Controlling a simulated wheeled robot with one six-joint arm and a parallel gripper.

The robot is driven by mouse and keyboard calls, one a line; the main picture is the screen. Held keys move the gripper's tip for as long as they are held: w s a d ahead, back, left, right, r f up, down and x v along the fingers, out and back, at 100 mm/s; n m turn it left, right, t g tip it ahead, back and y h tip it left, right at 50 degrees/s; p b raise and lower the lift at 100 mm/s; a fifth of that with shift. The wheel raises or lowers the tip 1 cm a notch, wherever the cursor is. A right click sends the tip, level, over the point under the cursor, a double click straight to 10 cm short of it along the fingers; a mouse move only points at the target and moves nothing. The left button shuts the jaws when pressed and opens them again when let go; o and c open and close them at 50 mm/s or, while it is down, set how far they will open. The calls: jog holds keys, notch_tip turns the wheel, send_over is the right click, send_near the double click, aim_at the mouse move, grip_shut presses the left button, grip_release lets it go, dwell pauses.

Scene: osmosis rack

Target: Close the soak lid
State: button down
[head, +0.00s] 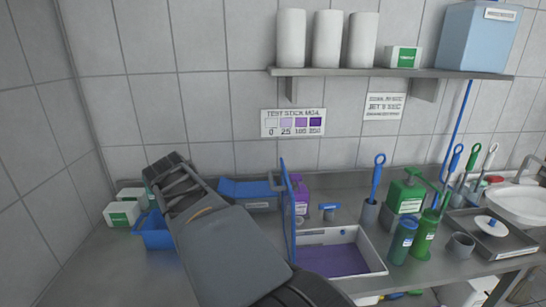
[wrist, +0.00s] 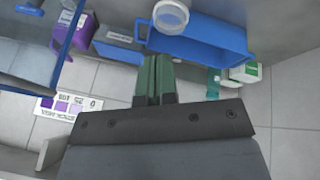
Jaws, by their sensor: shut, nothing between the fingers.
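The soak lid (head: 288,212) is a thin blue-framed panel standing upright at the left edge of the soak tray. The soak tray (head: 374,258) is a white-rimmed basin with purple liquid, open on top. My gripper (head: 166,168) is left of the lid, apart from it, with my forearm crossing in front of the counter. In the wrist view my gripper (wrist: 153,62) shows green fingers shut together with nothing between them. A blue frame that looks like the lid (wrist: 68,35) shows at the left of that view.
A blue bin (head: 155,232) and white-green boxes (head: 122,213) stand left of my arm. A blue tray (head: 245,190) and purple bottle (head: 301,195) are behind the lid. Green bottles (head: 404,195) and a blue-handled brush (head: 376,180) stand right of the soak tray. A shelf (head: 400,73) hangs above.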

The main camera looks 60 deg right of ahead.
jog(key=s+d+r+m+g+h+p, duration=0.2)
jog(key=d+r+m, duration=0.1)
jog(key=d+r, duration=0.6)
jog(key=m+g+p, duration=0.1)
jog(key=m+g, duration=0.1)
jog(key=m, duration=0.1)
send_near(276, 170)
jog(key=shift+h, duration=0.4)
jog(key=shift+s+d+f+p, duration=0.4)
jog(key=shift+s+d+f, duration=0.1)
jog(key=shift+f, duration=0.6)
jog(key=shift+s+d+f+p, duration=0.45)
jog(key=shift+s+f, duration=0.1)
jog(key=shift+f, duration=0.55)
jog(key=shift+s+d+f+p, duration=0.35)
jog(key=shift+s+d+f, duration=0.15)
jog(key=shift+f, duration=0.55)
